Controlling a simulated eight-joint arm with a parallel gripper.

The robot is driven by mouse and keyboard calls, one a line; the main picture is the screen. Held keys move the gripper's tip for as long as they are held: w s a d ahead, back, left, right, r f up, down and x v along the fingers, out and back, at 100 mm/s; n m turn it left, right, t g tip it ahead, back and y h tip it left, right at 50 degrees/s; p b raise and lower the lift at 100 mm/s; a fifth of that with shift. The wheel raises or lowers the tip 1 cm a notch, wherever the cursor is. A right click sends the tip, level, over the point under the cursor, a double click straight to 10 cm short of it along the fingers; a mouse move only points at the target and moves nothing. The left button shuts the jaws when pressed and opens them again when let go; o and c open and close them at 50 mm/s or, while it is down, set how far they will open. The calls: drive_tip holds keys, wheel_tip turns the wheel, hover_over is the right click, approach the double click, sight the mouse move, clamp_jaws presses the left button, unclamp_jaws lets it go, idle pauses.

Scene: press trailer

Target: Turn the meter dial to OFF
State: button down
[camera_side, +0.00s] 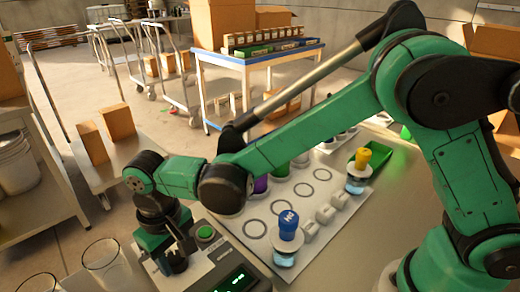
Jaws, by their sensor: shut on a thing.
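The meter (219,252) is a grey box at the bottom of the view, with a green round button (206,232) and a dark display (234,282) showing small green characters. My gripper (174,262) points down over the meter's left part, left of the green button. It is shut on the meter dial, which is mostly hidden by the fingers. The dial's pointer and any OFF mark cannot be read here.
A blue-capped vial (287,238) stands right of the meter on a white plate with rings (267,212). A yellow-capped vial (362,168) stands farther back. Two empty glass beakers (106,264) stand at the lower left. Carts and boxes fill the background.

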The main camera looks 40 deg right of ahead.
drive_tip(key=n, duration=0.4)
drive_tip(key=shift+n, duration=0.3)
drive_tip(key=n, duration=0.3)
drive_tip(key=shift+n, duration=0.3)
drive_tip(key=n, duration=0.3)
drive_tip(key=shift+n, duration=2.1)
drive_tip(key=shift+c, duration=1.9)
unclamp_jaws()
